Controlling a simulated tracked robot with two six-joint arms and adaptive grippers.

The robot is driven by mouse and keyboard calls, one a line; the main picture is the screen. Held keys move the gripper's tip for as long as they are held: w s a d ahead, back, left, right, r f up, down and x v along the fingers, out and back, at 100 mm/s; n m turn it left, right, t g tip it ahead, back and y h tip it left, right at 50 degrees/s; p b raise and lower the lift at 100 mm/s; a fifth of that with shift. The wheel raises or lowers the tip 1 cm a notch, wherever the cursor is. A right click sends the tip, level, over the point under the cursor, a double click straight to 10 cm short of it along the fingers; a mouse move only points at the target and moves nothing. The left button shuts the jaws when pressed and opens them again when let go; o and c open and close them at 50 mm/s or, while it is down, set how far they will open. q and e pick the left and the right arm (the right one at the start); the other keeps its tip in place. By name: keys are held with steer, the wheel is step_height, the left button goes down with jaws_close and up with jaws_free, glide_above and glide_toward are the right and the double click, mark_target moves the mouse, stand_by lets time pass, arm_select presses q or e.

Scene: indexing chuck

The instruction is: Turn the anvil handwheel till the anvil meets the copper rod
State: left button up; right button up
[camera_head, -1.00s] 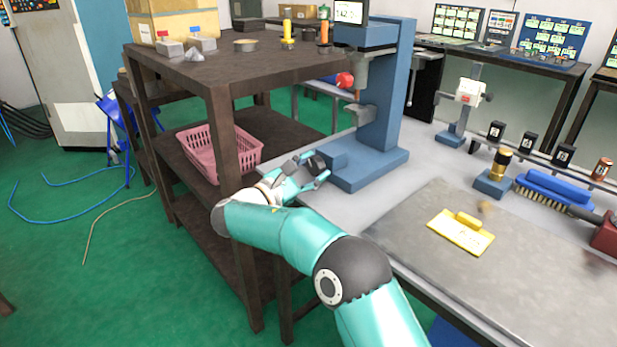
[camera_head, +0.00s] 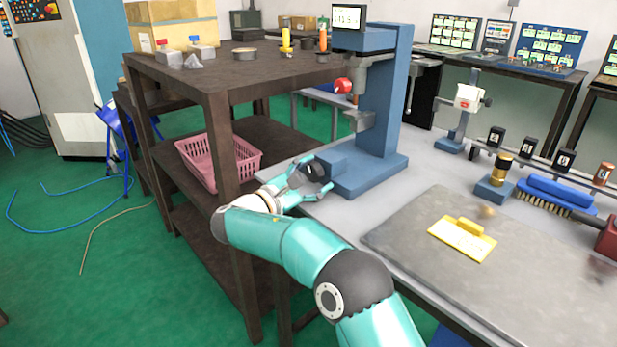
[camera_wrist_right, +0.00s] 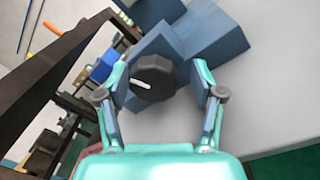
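The blue press (camera_head: 384,110) stands at the back of the grey bench. The copper rod (camera_head: 355,100) is a small upright piece between the press's upper head and the grey anvil (camera_head: 358,121) below; any gap there is too small to judge. The dark handwheel (camera_head: 314,169), with a white mark, is low at the press's front; it also shows in the right wrist view (camera_wrist_right: 152,78). My right gripper (camera_head: 312,180) is open, one finger on each side of the handwheel, with gaps visible in the wrist view. My left gripper is out of view.
A dark shelf (camera_head: 225,85) with a pink basket (camera_head: 217,160) stands left of my right arm. A yellow plate (camera_head: 462,238) lies on a grey mat (camera_head: 400,235). A blue brush (camera_head: 558,194) lies at the right. A display (camera_head: 348,17) tops the press.

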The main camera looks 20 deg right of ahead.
steer(key=shift+a, duration=0.25)
steer(key=shift+a, duration=0.25)
steer(key=v, duration=1.1)
steer(key=shift+s+a, duration=0.1)
steer(key=shift+a, duration=0.05)
